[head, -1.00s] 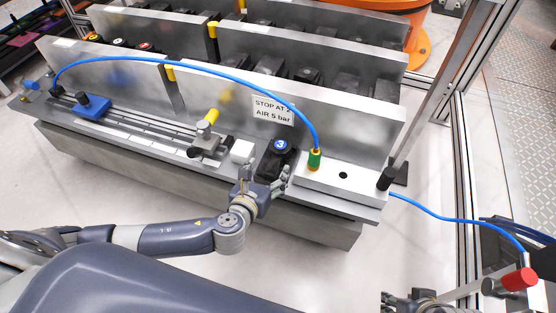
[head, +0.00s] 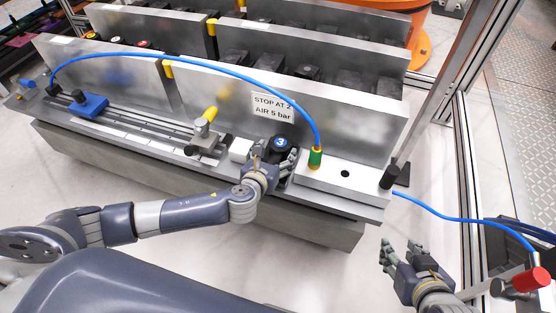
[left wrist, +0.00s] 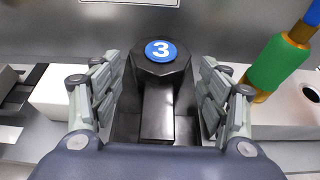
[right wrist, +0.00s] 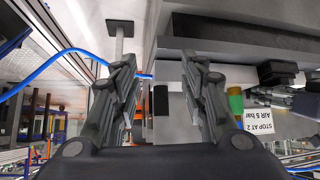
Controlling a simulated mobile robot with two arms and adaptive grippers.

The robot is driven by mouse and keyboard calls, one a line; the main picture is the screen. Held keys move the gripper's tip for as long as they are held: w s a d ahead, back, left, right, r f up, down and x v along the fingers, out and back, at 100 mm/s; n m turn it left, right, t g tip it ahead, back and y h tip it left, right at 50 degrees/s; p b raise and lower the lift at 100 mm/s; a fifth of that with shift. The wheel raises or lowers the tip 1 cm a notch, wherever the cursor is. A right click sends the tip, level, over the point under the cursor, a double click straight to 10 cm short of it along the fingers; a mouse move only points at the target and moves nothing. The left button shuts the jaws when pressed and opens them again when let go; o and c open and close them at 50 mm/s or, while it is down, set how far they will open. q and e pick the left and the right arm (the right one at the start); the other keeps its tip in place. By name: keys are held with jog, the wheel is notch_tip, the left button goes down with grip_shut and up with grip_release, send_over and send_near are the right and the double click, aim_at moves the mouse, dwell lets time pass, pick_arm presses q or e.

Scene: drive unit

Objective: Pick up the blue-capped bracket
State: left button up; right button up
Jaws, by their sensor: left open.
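The blue-capped bracket (left wrist: 160,75) is a black part with an octagonal head and a blue disc marked 3. In the left wrist view it stands upright between the two open fingers of my left gripper (left wrist: 160,98), with gaps on both sides. In the head view the blue cap (head: 280,142) shows just beyond my left gripper (head: 272,164), which covers the bracket's lower part. My right gripper (head: 405,255) is open and empty, in front of the right end of the bench; its fingers also show apart in the right wrist view (right wrist: 158,85).
A green fitting (head: 315,157) with a blue hose stands right of the bracket, and a white block (head: 241,149) is to its left. A metal wall with a "STOP AT 2 AIR 5 bar" sign (head: 272,107) rises behind. A red-ended lever (head: 526,279) is at far right.

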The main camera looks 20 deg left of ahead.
pick_arm(q)
jog(key=shift+b+x, duration=0.35)
jog(key=shift+x, duration=0.75)
jog(key=shift+w, duration=0.25)
jog(key=c, duration=1.5)
jog(key=shift+w+r, duration=0.1)
jog(key=shift+r, duration=0.05)
grip_shut()
pick_arm(e)
jog(key=w+r+t, duration=0.1)
jog(key=w+a+r+t, duration=0.1)
jog(key=w+r+t, duration=0.1)
jog(key=w, duration=0.1)
jog(key=shift+a+r+y, duration=0.3)
jog(key=shift+r, duration=0.05)
pick_arm(q)
jog(key=shift+r, duration=0.1)
